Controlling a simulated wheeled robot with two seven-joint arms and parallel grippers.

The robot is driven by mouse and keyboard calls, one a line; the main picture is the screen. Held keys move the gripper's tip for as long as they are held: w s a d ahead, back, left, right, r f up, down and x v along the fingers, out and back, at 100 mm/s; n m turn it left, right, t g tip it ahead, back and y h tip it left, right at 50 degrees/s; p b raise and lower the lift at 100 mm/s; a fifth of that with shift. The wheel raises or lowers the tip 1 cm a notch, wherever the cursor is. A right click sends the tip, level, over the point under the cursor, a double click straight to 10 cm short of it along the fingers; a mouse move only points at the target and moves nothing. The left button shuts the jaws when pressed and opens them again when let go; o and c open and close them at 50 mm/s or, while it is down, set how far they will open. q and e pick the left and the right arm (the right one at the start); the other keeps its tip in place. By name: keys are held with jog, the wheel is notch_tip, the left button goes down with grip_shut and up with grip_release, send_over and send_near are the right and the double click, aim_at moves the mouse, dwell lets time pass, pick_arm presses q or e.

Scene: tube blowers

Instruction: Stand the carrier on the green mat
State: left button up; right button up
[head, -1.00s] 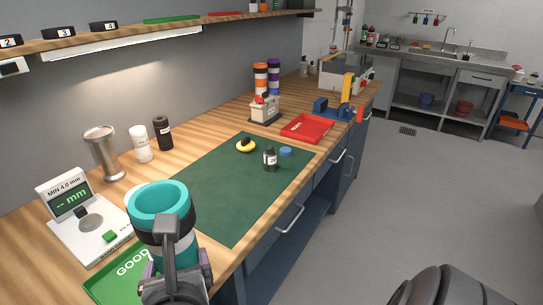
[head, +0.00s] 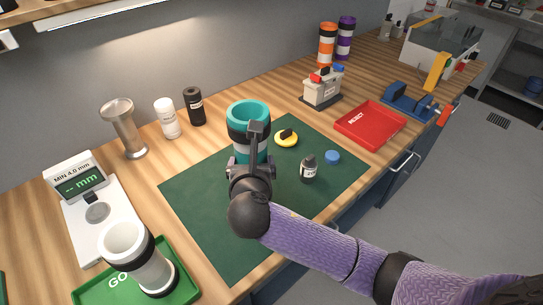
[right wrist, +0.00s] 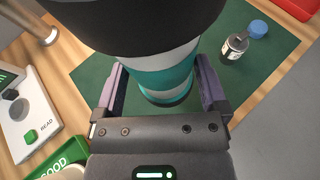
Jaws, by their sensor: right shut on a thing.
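The teal carrier (head: 248,112), with a dark band and a white band, is upright over the dark green mat (head: 215,225). My right gripper (head: 250,168) is shut on it, with a finger on each side. In the right wrist view the carrier (right wrist: 160,83) lies between the fingers (right wrist: 163,85), over the mat (right wrist: 92,72). I cannot tell whether its base touches the mat. My left gripper is not in view.
A yellow ring part (head: 286,139), a small bottle (head: 309,169) and a blue cap (head: 332,157) are on the mat. A green tray (head: 188,288) holds a white carrier (head: 128,243). A gauge (head: 98,212) stands left; a red tray (head: 370,125) lies right. The front mat area is clear.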

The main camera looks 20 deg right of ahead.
jog(key=shift+w+d+f+b, duration=0.2)
jog(key=shift+w+f, duration=0.1)
jog(key=shift+f, duration=0.3)
jog(key=shift+w+d+f+b, duration=0.15)
jog(key=shift+w+f+b, duration=0.1)
jog(key=shift+f, duration=0.35)
notch_tip(320, 180, down, 8)
jog(key=b, duration=0.3)
jog(key=shift+f+b, duration=0.1)
jog(key=shift+b, duration=0.3)
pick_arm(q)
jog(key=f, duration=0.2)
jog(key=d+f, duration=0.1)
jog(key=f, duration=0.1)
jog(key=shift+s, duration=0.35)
pick_arm(e)
jog(key=shift+f, duration=0.1)
jog(key=o, duration=1.1)
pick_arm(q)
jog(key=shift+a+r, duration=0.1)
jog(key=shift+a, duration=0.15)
